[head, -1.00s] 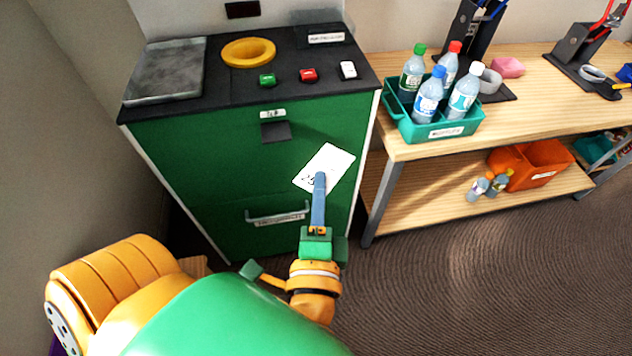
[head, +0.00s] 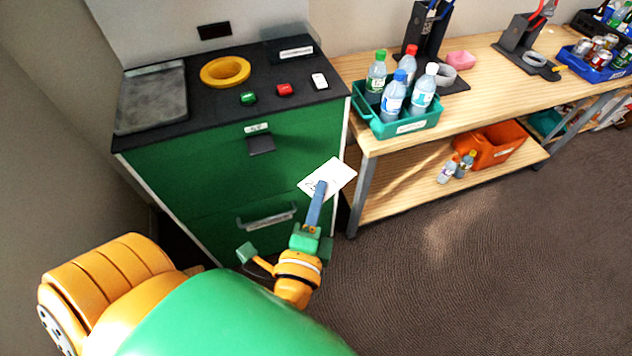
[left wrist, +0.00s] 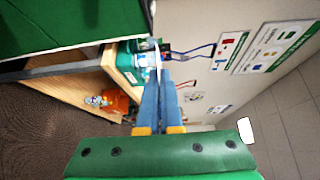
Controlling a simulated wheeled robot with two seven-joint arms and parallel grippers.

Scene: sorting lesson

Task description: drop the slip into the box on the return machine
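The slip (head: 330,176) is a small white card with dark print. My left gripper (head: 317,195) is shut on it with blue fingers. The slip is in front of the right edge of the green return machine (head: 190,165), below its black top. The box (head: 290,53) is dark, with a white label, at the back right of that top. The slip is apart from it. In the left wrist view the slip (left wrist: 156,50) shows nearly edge-on between the fingertips. My right gripper is not in view.
The machine top also holds a grey tray (head: 150,98), a yellow ring (head: 225,71) and green, red and white buttons. A wooden bench (head: 385,143) stands to the right with a teal crate (head: 405,126) of bottles. An orange bin (head: 490,146) sits on its lower shelf.

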